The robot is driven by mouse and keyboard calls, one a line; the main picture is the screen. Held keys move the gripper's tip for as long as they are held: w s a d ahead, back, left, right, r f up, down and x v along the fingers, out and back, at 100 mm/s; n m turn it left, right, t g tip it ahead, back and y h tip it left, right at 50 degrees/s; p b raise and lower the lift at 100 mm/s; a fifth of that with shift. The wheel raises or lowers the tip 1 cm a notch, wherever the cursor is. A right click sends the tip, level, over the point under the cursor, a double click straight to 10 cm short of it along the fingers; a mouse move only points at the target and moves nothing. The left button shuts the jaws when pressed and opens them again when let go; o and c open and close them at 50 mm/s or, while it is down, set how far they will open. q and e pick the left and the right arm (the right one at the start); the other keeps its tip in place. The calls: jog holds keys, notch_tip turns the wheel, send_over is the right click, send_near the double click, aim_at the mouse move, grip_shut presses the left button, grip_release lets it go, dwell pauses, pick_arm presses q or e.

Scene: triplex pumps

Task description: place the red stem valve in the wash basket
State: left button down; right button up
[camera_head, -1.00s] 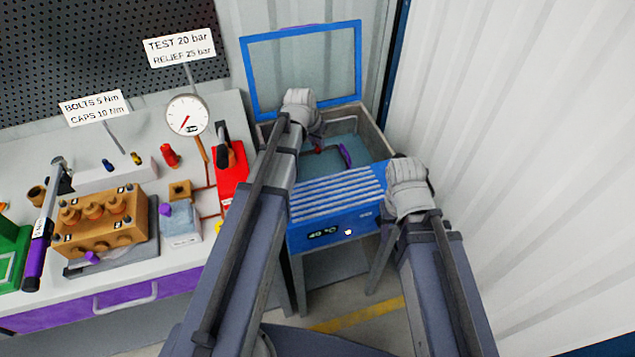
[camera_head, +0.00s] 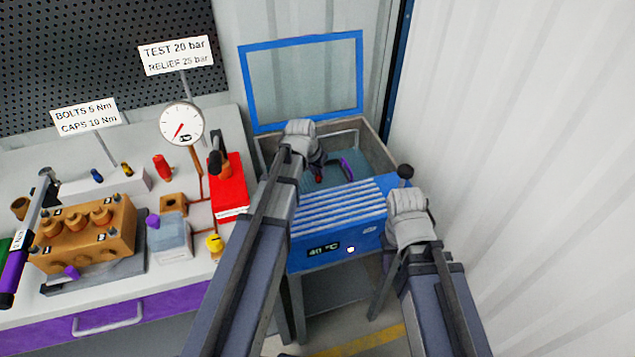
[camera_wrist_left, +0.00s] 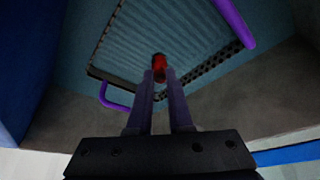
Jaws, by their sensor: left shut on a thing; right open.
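The red stem valve (camera_wrist_left: 160,68) is held between the fingertips of my left gripper (camera_wrist_left: 160,85), which is shut on it. In the head view, a bit of its red (camera_head: 320,178) shows below my left wrist, over the open wash tank. The wash basket (camera_wrist_left: 212,62) lies beneath it in the left wrist view, with a mesh rim and purple handles. The valve appears above the basket floor; the exact height is unclear. One purple handle (camera_head: 348,168) shows in the head view. My right gripper (camera_head: 408,205) is near the washer's front right corner, its fingers mostly hidden.
The blue washer (camera_head: 335,245) has its framed lid (camera_head: 303,80) raised at the back. A black knob (camera_head: 405,172) stands at its right. A bench to the left holds a brown pump block (camera_head: 85,235), a gauge (camera_head: 181,123) and a red box (camera_head: 230,190). A corrugated wall is at right.

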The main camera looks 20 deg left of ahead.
aim_at(317, 179)
pick_arm(q)
jog(key=shift+f+b, duration=1.6)
jog(key=shift+f, duration=0.15)
jog(key=shift+f, duration=0.1)
jog(key=shift+f, duration=0.15)
jog(key=c, duration=0.8)
grip_release()
jog(key=shift+c, duration=0.2)
jog(key=d+p+v, duration=0.1)
jog(key=p+v, duration=1)
jog(key=v, duration=0.1)
jog(key=shift+a+r, duration=0.35)
jog(key=shift+a, duration=0.2)
jog(key=shift+w, duration=0.1)
